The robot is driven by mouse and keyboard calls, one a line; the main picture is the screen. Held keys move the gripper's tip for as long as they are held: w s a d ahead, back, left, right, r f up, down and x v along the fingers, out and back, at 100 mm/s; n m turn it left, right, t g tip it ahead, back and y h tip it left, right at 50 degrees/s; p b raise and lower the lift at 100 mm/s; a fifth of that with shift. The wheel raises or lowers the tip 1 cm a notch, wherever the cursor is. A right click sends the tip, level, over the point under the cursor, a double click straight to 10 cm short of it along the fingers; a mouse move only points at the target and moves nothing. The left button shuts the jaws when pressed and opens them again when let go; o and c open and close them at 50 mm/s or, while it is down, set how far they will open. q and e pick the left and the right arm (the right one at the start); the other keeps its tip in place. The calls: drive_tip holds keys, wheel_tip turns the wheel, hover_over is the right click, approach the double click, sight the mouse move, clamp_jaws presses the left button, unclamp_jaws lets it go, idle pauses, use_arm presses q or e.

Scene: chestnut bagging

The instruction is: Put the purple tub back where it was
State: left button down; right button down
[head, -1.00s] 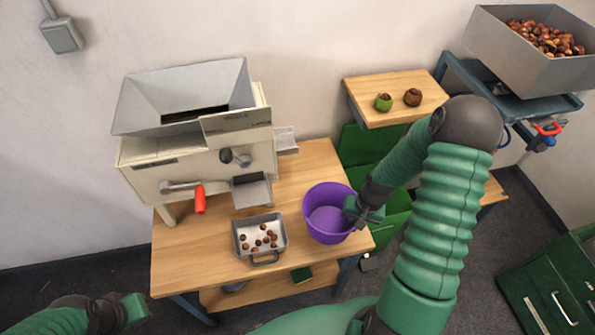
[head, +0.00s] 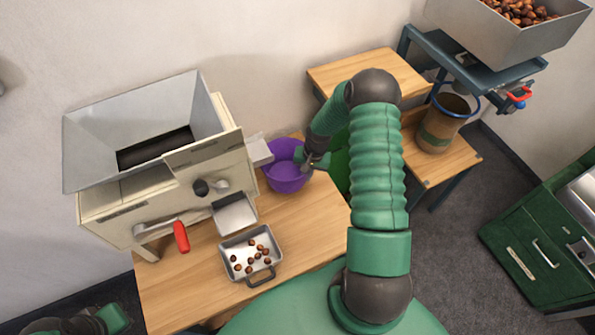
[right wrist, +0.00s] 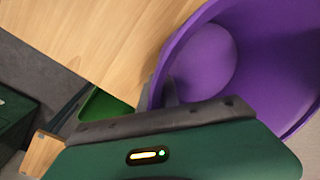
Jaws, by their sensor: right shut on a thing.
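The purple tub (head: 284,176) is at the back right part of the wooden table, just right of the sorting machine's side chute (head: 258,151). It looks empty. My right gripper (head: 312,163) is shut on the tub's right rim. In the right wrist view the tub (right wrist: 205,60) fills the upper right, with its rim at the gripper (right wrist: 160,100). I cannot tell whether the tub's bottom touches the table. My left gripper (head: 112,318) is at the lower left corner, away from the table things; its fingers are not clear.
The machine (head: 170,185) with a red-handled crank stands left of the tub. A metal tray (head: 225,262) with several chestnuts lies in front. A sack (head: 440,130) stands on a low table at right, below a chestnut hopper (head: 500,40). Front right tabletop (head: 310,235) is clear.

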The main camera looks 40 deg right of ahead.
sight(299, 173)
drive_tip(key=w, duration=0.2)
drive_tip(key=w+f, duration=0.1)
drive_tip(key=w, duration=0.1)
drive_tip(key=shift+d, duration=0.4)
drive_tip(key=shift+a+f+p, duration=0.35)
drive_tip(key=shift+f+p, duration=0.15)
drive_tip(key=shift+f, duration=0.4)
drive_tip(key=shift+s+a+f, duration=0.15)
drive_tip(key=shift+a+f, duration=0.1)
drive_tip(key=shift+f, duration=0.25)
drive_tip(key=c, duration=2)
unclamp_jaws()
drive_tip(key=shift+d+f, duration=0.15)
drive_tip(key=shift+f, duration=0.05)
drive_tip(key=shift+c, duration=0.2)
drive_tip(key=o, duration=0.4)
drive_tip(key=shift+d, duration=0.2)
drive_tip(key=shift+o, duration=0.2)
drive_tip(key=shift+a, duration=0.1)
